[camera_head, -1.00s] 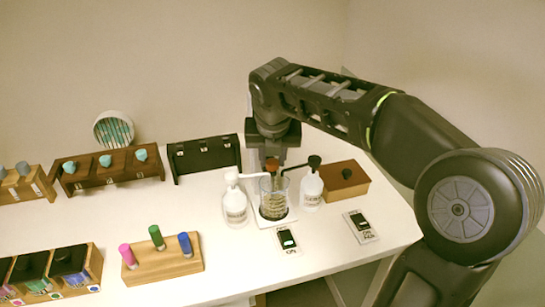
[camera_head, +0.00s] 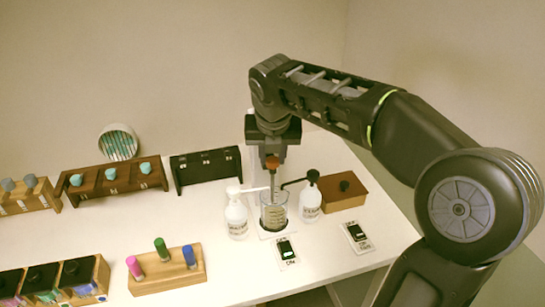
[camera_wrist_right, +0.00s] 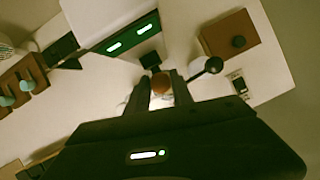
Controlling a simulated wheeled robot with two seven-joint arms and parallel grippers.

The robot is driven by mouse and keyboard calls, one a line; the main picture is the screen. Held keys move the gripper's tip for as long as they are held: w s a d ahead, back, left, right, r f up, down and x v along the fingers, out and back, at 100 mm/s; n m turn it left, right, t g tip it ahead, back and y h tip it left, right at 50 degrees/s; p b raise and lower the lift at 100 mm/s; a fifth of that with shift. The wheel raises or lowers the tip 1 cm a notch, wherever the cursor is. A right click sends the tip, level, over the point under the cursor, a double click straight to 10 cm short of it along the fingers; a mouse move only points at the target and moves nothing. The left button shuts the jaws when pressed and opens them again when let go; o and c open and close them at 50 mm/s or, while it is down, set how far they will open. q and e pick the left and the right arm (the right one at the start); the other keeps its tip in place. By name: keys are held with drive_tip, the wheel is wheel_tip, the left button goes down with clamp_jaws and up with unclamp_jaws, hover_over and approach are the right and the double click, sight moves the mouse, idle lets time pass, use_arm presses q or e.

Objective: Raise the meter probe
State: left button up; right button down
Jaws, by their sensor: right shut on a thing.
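My right gripper (camera_head: 273,158) is shut on the meter probe, pointing straight down over the beaker. The probe's orange-brown cap (camera_head: 272,163) sits between the fingertips, and its thin grey shaft (camera_head: 274,182) runs down toward the beaker's mouth. The glass beaker (camera_head: 274,212) stands on a white pad between two white bottles. Whether the probe's tip is inside the rim or just behind it is hard to tell. In the right wrist view the cap (camera_wrist_right: 161,85) shows between the two dark fingers. My left gripper is not in view.
Pump bottles stand close on the left (camera_head: 236,218) and right (camera_head: 309,202), their spouts near the shaft. A brown box (camera_head: 344,192) is to the right. Switches (camera_head: 287,251) (camera_head: 356,237) lie in front. A black rack (camera_head: 206,167) and wooden racks (camera_head: 115,180) are leftward.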

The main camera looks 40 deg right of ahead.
wheel_tip(320, 180, up, 6)
drive_tip(key=p, duration=0.3)
drive_tip(key=shift+w, duration=0.1)
drive_tip(key=c, duration=1.5)
unclamp_jaws()
drive_tip(key=o, duration=0.3)
drive_tip(key=shift+o, duration=0.5)
drive_tip(key=shift+f, duration=0.1)
